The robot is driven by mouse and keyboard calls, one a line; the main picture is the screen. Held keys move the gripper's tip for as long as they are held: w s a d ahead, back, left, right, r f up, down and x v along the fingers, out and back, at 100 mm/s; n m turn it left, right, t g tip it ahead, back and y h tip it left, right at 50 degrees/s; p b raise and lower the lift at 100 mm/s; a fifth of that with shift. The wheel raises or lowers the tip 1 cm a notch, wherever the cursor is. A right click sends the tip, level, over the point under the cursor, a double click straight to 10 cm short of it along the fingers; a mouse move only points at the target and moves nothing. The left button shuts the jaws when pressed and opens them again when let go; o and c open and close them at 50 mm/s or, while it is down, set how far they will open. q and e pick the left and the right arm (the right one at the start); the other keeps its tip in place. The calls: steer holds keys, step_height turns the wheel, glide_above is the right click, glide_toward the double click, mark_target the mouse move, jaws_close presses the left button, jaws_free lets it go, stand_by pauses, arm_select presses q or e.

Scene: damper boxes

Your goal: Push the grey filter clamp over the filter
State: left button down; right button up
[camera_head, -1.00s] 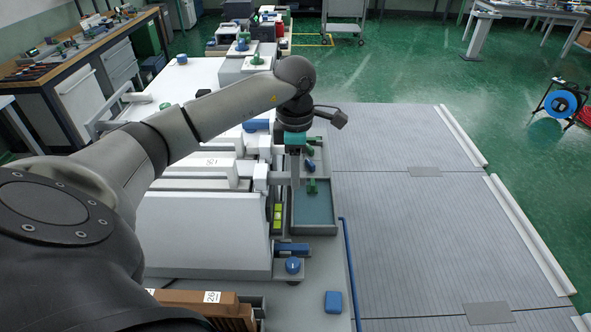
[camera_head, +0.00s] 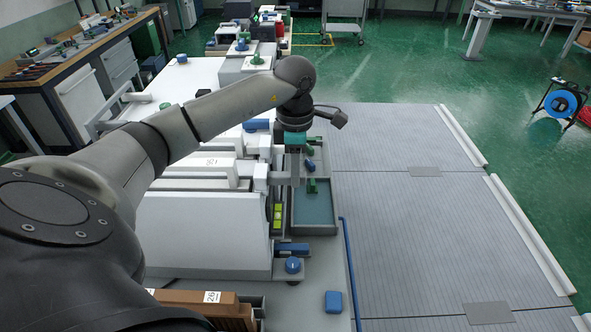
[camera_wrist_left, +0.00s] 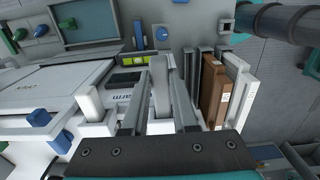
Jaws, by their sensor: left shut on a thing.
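My left gripper (camera_head: 295,176) is beside the right side of the white unit (camera_head: 205,232), at the near tray's left edge in the head view. In the left wrist view its two fingers (camera_wrist_left: 163,78) stand on either side of a light grey upright piece, which looks like the grey filter clamp (camera_wrist_left: 160,92), and are shut on it. The clamp is hard to make out in the head view. A brown filter-like panel (camera_wrist_left: 214,92) stands to the right of the fingers in the wrist view. I cannot tell whether the clamp touches any filter. My right gripper is not in view.
A grey-blue tray (camera_head: 316,231) with green and blue parts lies right of the gripper. A blue knob (camera_head: 292,265) and a blue block (camera_head: 333,302) are nearer. Brown boxes (camera_head: 190,297) stand at the front. The grey floor panel (camera_head: 420,230) to the right is clear.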

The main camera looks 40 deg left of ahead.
mark_target(277, 174)
arm_select(q)
steer(key=shift+a, duration=0.1)
stand_by(0.4)
steer(key=shift+s+a+b, duration=0.45)
steer(key=shift+s+a, duration=0.4)
steer(key=shift+a, duration=0.15)
steer(key=shift+s+a, duration=0.35)
steer(key=shift+a, duration=0.05)
steer(key=c, duration=0.7)
jaws_free()
steer(key=shift+s, duration=0.1)
